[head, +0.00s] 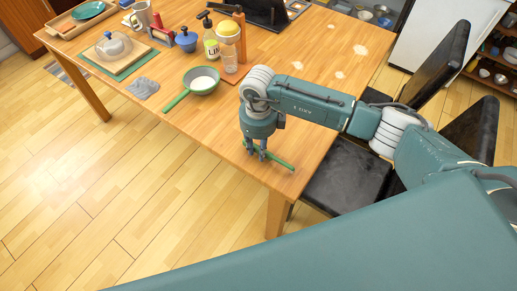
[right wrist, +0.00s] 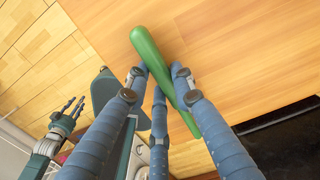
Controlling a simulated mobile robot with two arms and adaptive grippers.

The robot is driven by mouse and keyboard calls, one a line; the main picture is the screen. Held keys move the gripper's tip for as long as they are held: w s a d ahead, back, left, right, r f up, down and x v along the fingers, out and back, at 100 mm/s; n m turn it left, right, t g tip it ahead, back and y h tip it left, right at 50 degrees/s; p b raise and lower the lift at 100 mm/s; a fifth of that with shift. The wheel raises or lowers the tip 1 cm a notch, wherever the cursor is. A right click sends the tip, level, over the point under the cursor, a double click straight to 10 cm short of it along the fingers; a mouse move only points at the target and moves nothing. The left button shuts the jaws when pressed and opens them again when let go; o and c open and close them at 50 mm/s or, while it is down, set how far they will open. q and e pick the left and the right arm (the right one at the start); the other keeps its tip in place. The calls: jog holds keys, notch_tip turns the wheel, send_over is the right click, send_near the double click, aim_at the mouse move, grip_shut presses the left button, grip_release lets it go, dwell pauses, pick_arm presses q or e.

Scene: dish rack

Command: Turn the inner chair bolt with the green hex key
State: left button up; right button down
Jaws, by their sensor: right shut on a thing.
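My right gripper (head: 258,154) is low over the near right corner of the table, pointing down, shut on the green hex key (head: 281,163). In the right wrist view the green hex key (right wrist: 150,52) runs slantwise between my right gripper's blue fingers (right wrist: 160,80), its thick rounded end beyond them. Black chairs (head: 348,170) stand along the table's right side; no bolt can be made out on them. My left gripper (right wrist: 68,112) shows only in the right wrist view, at the left, empty with its fingers spread.
The wooden table (head: 180,135) holds a green-handled pan (head: 202,80), a clear bottle (head: 229,55), a soap bottle (head: 210,42), a cloth (head: 143,88) and a glass lid on a board. Floor lies open at left.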

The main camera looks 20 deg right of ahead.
jog(key=shift+r+p, duration=1.35)
jog(key=shift+r, duration=1.15)
